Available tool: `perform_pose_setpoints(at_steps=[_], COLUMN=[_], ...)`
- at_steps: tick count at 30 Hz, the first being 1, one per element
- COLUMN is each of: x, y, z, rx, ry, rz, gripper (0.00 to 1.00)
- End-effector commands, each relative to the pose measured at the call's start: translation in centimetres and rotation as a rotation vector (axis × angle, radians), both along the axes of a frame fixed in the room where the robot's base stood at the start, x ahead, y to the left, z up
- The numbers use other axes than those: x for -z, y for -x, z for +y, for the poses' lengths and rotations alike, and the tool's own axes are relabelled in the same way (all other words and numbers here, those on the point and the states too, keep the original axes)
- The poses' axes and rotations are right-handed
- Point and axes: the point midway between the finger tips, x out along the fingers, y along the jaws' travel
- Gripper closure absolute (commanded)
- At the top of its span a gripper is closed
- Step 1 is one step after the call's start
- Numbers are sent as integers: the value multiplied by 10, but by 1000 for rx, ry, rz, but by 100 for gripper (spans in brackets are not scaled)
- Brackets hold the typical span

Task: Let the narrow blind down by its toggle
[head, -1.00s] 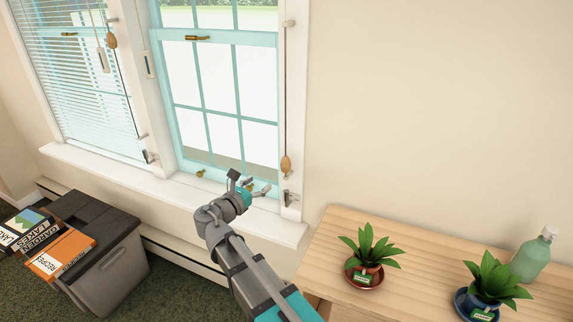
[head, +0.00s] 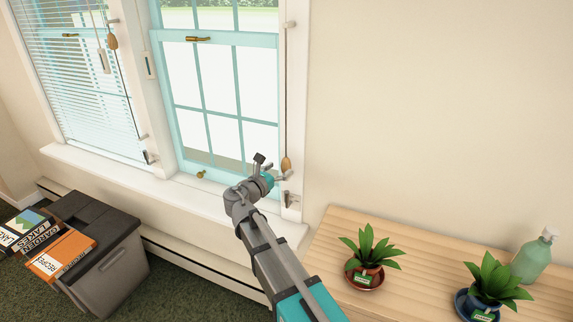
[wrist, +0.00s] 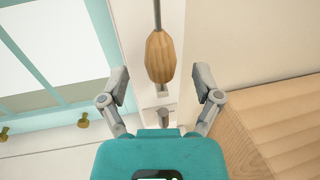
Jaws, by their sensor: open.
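A wooden toggle (head: 286,164) hangs on a dark cord down the right side of the right window (head: 225,90). In the wrist view, the toggle (wrist: 160,58) shows centred between the fingertips, with the cord running up from it. My gripper (head: 271,167) is open, close to the toggle on its left in the head view. Both fingers (wrist: 162,82) stand apart with nothing gripped; I cannot tell how far beyond the tips the toggle lies. The right window's glass shows no lowered slats; its blind is out of view.
The left window has a lowered slatted blind (head: 75,90) and another wooden toggle (head: 112,41). A metal cleat (head: 288,199) sits below the right toggle. A wooden cabinet top (head: 420,262) carries two potted plants and a green bottle (head: 533,256). A grey bin (head: 108,265) stands left.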

Motion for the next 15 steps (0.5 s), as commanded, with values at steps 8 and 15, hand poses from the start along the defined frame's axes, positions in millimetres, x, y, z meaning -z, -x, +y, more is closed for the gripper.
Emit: perform_pose_setpoints(at_steps=[8,15], x=[0,0], y=[-29,-36], z=[-17,-22], rx=[1,0], ry=[0,0], rz=[0,0], gripper=[18,18])
